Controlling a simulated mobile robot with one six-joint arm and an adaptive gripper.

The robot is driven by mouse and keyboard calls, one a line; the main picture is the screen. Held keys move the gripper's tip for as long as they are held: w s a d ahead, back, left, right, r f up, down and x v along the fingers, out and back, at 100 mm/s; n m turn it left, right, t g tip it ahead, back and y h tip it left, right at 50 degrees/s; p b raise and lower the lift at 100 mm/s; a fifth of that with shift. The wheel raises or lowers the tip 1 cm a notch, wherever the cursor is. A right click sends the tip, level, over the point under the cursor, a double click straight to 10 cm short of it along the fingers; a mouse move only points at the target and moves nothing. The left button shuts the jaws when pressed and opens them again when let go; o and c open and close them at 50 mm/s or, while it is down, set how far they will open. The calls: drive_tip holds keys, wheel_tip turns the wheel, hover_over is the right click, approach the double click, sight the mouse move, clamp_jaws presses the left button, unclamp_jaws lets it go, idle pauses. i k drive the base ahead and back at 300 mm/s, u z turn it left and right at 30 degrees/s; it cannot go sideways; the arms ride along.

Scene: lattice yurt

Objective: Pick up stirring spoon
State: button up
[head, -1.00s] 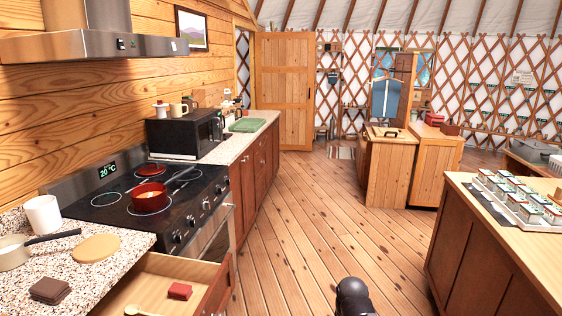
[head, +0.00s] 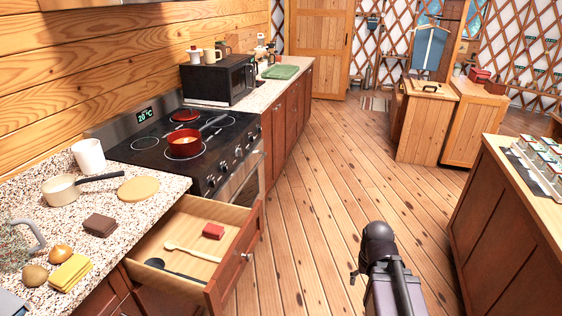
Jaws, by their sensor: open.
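A pale wooden spoon (head: 190,251) lies in the open drawer (head: 205,216), its bowl end to the left and its handle running right. A dark long-handled utensil (head: 172,270) lies nearer the drawer front; its exact kind is hard to tell. Both lie flat and apart from each other. Part of my arm stands over the floor at the bottom right of the drawer, well clear of it. My gripper's fingers do not show.
A red block (head: 213,231) lies at the drawer's far end. The counter (head: 112,207) above holds a saucepan (head: 61,190), white cup (head: 89,156), round board (head: 138,188) and yellow cloth (head: 70,272). Open floor (head: 320,190) lies right of the drawer.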

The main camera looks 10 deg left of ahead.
sight(171, 245)
drive_tip(key=u, duration=4.45)
drive_tip(key=i, duration=0.05)
drive_tip(key=z, duration=3.1)
